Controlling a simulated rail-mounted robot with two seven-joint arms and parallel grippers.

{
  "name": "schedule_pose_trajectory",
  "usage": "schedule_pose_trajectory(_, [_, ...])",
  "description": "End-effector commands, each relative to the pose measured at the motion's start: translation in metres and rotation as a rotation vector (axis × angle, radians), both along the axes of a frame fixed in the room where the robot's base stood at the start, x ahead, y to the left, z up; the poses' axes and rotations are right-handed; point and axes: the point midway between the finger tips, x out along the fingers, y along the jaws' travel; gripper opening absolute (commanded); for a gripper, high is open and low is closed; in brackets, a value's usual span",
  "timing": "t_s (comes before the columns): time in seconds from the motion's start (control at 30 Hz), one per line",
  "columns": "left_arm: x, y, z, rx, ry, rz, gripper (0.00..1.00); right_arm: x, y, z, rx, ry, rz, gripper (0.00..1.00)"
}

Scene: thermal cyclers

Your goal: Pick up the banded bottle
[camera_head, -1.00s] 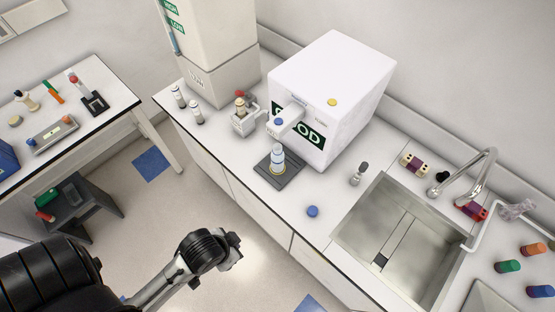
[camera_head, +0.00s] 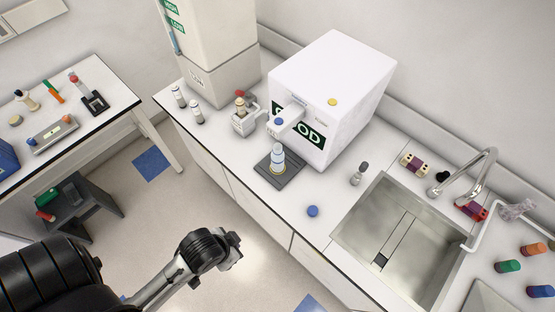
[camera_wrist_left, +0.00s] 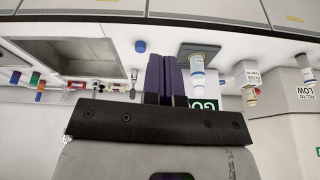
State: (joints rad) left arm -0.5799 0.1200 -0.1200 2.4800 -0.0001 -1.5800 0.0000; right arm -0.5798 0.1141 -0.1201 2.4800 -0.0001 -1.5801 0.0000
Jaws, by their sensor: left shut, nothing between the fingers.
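A pale bottle (camera_head: 277,157) with light-blue bands stands upright on a dark square pad (camera_head: 291,176) on the counter, in front of the white box-shaped machine. In the left wrist view the bottle (camera_wrist_left: 197,70) appears inverted on its pad, to the right of my fingers and apart from them. My left gripper (camera_wrist_left: 167,76) shows there with its purple fingers shut and empty. In the head view my left arm ends over the floor in front of the counter, short of the bottle; the fingers are hard to make out. My right gripper is in neither view.
The white machine (camera_head: 335,90) stands close behind the bottle. A small grey device (camera_head: 244,122) is to its left, a blue cap (camera_head: 312,211) and a sink (camera_head: 390,245) to its right. The counter's front strip near the pad is mostly clear.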

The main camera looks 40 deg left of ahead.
Motion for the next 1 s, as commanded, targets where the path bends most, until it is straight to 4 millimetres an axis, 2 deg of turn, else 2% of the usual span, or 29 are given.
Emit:
schedule_pose_trajectory(0.13, [0.0000,0.0000,0.0000,0.000,0.000,0.000,0.00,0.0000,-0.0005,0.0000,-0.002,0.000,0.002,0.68])
schedule_pose_trajectory(0.83, [0.0000,0.0000,0.0000,0.000,0.000,0.000,0.67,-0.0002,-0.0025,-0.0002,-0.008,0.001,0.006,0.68])
schedule_pose_trajectory(1.0, [0.0000,0.0000,0.0000,0.000,0.000,0.000,0.69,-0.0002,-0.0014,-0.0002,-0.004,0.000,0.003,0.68])
